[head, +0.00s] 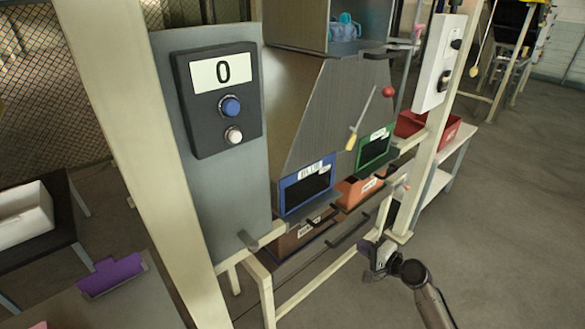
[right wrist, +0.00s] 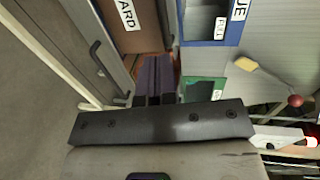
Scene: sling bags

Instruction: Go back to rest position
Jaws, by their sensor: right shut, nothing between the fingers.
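My right arm comes in at the lower right of the head view. Its gripper (head: 372,258) is in front of the lower right part of the machine frame, above the floor. In the right wrist view the fingers (right wrist: 155,82) are together, with nothing between them. Their tips point toward the brown bin and the blue-framed and green-framed openings. I cannot tell from these views how close the gripper is to the frame. My left gripper is not in view.
A grey panel carries a counter box (head: 218,100) reading 0, with a blue and a white button. Blue-framed (head: 307,185) and green-framed (head: 375,150) openings sit above bins with handles. A red-knobbed lever (head: 388,91) sticks out. A purple object (head: 110,275) lies lower left. Floor at right is clear.

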